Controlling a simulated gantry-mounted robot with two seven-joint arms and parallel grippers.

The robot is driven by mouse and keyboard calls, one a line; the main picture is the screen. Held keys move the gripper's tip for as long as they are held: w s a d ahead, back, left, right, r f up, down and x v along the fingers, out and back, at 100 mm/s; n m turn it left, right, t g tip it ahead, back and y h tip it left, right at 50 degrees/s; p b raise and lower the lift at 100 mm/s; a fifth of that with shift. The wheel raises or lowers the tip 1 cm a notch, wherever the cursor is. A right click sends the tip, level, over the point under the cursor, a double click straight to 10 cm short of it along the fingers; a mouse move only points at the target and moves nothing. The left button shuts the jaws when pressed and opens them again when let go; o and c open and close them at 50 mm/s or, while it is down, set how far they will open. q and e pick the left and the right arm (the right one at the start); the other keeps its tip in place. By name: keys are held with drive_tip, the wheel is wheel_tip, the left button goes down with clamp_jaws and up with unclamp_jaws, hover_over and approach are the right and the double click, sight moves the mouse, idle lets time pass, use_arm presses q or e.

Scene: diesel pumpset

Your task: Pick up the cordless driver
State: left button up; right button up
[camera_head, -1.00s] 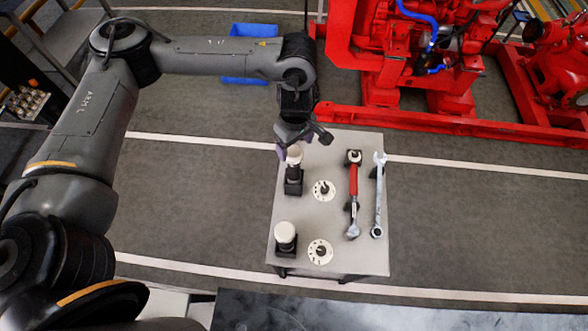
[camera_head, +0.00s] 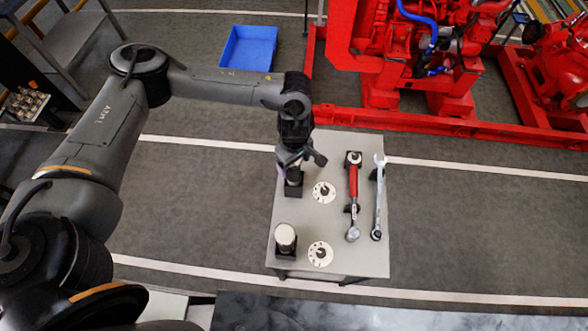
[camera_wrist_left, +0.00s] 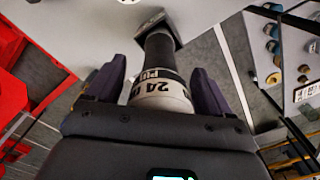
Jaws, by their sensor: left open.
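My left gripper (camera_head: 299,163) is low over the far left part of the grey table (camera_head: 335,262). Its jaws are open. A similar white-topped tool (camera_head: 285,234) stands upright in a black holder at the near left. Which one is the cordless driver is not clear. My right gripper is not in view.
A red-handled ratchet (camera_head: 353,190) and a steel wrench (camera_head: 379,200) rest on the right side. Red pump machinery (camera_head: 400,60) stands beyond the table. A blue bin (camera_head: 249,48) is on the floor.

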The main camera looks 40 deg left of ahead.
use_arm(q)
drive_tip(key=shift+c, duration=0.4)
clamp_jaws()
drive_tip(key=shift+r, duration=0.1)
drive_tip(key=shift+r, duration=0.2)
drive_tip(key=shift+r, duration=0.55)
wheel_tip(320, 180, up, 16)
drive_tip(key=p, duration=0.3)
drive_tip(key=shift+r, duration=0.25)
